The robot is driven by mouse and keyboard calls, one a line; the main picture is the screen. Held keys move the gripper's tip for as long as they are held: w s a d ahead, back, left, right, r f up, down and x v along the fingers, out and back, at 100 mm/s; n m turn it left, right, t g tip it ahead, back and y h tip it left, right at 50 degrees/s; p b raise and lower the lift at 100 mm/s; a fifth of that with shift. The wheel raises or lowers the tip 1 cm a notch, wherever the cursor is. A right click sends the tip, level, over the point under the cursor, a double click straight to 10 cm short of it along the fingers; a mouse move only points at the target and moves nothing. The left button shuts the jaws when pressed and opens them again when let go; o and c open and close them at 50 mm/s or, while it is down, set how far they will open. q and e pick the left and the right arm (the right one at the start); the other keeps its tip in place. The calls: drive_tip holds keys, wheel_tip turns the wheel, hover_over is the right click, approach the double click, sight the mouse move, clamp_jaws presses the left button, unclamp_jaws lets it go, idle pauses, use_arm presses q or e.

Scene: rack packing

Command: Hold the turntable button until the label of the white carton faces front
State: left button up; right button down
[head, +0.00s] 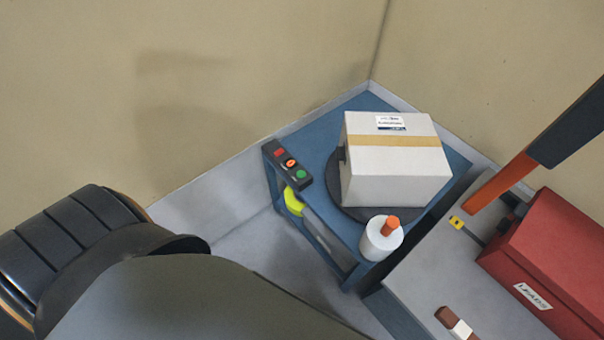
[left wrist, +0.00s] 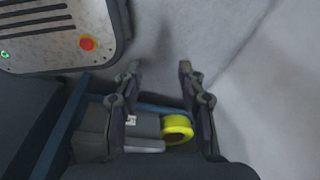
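The white carton (head: 395,178) stands on the dark round turntable (head: 350,208) on a blue table. A tan tape strip crosses its top. A white label (head: 390,121) with a blue band shows on the upper face near the far edge. A dark mark is on the carton's left side. A black button box (head: 287,164) with red, orange and green buttons sits at the table's left edge. My left gripper (left wrist: 158,70) is open and empty in the left wrist view, over the floor and lower shelf. Only my left arm shows in the head view. My right gripper is out of view.
A white bottle with orange cap (head: 381,238) stands at the table's front corner. A yellow roll (head: 293,202) lies below the button box; it also shows in the left wrist view (left wrist: 177,129). A red box (head: 555,255) stands right. Walls close off the back.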

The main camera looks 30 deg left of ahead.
use_arm(q)
clamp_jaws()
idle(0.3)
idle(1.2)
